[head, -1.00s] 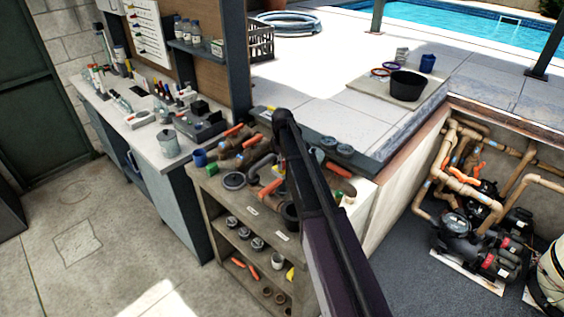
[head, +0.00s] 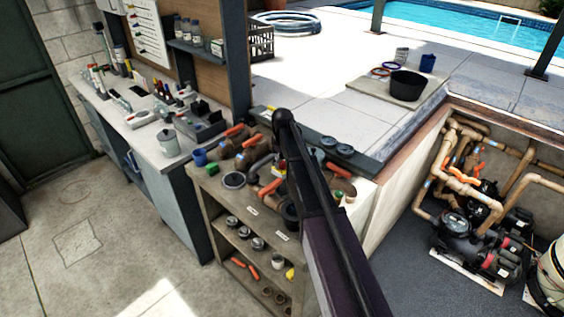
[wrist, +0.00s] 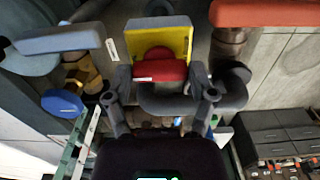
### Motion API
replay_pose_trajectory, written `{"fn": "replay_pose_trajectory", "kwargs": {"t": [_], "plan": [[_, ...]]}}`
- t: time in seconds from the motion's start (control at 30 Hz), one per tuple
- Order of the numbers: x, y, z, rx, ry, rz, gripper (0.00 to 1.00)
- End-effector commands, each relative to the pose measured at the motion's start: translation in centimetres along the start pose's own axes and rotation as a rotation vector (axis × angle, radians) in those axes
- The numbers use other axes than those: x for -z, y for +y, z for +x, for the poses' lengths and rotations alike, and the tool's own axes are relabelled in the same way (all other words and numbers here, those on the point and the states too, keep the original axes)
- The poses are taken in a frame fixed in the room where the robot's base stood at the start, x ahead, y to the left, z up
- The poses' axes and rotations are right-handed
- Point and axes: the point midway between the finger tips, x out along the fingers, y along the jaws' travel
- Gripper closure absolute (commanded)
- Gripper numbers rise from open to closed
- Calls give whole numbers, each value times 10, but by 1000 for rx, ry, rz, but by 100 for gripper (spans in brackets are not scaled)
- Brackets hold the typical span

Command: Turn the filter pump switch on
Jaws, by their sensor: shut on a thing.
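In the wrist view, a red switch knob (wrist: 160,73) with a small white mark sits in front of a yellow plate (wrist: 172,40) on a grey box. My gripper (wrist: 161,80) has one finger on each side of the red knob and is shut on it. In the head view, my dark arm crosses the middle of the picture over the shelf bench and hides the gripper and most of the switch.
Valves with a grey-blue lever (wrist: 58,40), an orange-red lever (wrist: 265,12) and a blue knob (wrist: 62,103) flank the switch closely. The wooden bench (head: 215,200) is crowded with pipe fittings. Pumps and pipes (head: 470,225) stand in the pit at right.

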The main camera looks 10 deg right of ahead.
Motion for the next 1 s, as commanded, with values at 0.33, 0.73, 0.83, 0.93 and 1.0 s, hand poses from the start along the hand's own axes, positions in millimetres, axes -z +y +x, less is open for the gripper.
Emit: {"fn": "replay_pose_trajectory", "kwargs": {"t": [0.33, 0.73, 0.83, 0.93, 1.0], "plan": [[-2, -1, 0, 3, -4, 1, 0], [-1, 0, 0, 1, -1, 0, 0], [-1, 0, -1, 1, -1, 0, 0], [0, 0, -5, 1, -1, 0, 0], [0, 0, -10, 1, -1, 0, 0]]}}
